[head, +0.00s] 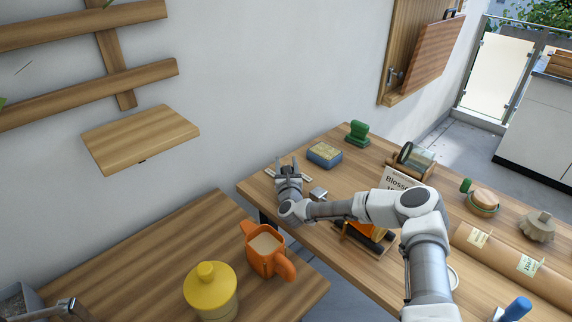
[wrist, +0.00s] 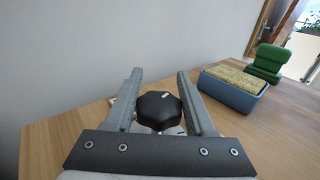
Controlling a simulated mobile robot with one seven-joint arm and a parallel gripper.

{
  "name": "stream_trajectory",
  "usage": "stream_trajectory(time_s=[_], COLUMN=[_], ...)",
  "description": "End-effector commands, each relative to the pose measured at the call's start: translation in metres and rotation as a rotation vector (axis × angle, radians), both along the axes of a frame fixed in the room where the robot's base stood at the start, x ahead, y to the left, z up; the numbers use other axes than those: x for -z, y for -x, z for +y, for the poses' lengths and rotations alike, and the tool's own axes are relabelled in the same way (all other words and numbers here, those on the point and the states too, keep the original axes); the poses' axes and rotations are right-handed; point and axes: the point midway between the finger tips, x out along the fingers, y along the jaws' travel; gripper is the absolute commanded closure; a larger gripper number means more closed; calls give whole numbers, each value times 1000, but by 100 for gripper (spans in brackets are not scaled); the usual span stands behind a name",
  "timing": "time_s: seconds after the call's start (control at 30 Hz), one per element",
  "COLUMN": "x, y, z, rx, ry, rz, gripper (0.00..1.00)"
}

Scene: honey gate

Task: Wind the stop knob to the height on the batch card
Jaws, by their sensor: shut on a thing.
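The stop knob (wrist: 158,108) is black and lobed. In the wrist view it sits between the two fingers of my gripper (wrist: 159,88), which is shut on it. In the head view my gripper (head: 289,168) points at the back left corner of the wooden bench, and the knob is hidden there. A pale strip shows on both sides of the fingers; no height mark can be read. A white card (head: 397,183) starting "Bloss" stands mid-bench, partly hidden by my arm; I cannot tell whether it is the batch card.
A blue box with a yellow top (head: 325,155) and a green block-like object (head: 357,133) stand right of my gripper. A small grey block (head: 318,195) is close by. An orange pitcher (head: 266,250) and yellow pot (head: 211,290) stand on the lower left table.

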Motion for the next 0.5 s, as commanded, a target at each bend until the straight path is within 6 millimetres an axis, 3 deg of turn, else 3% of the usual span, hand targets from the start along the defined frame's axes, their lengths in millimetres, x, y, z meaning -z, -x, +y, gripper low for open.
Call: stream_trajectory(time_s=[0.5], x=[5], y=[1], z=[-8], rx=[359], ry=[-1], rz=[-1], gripper=[100])
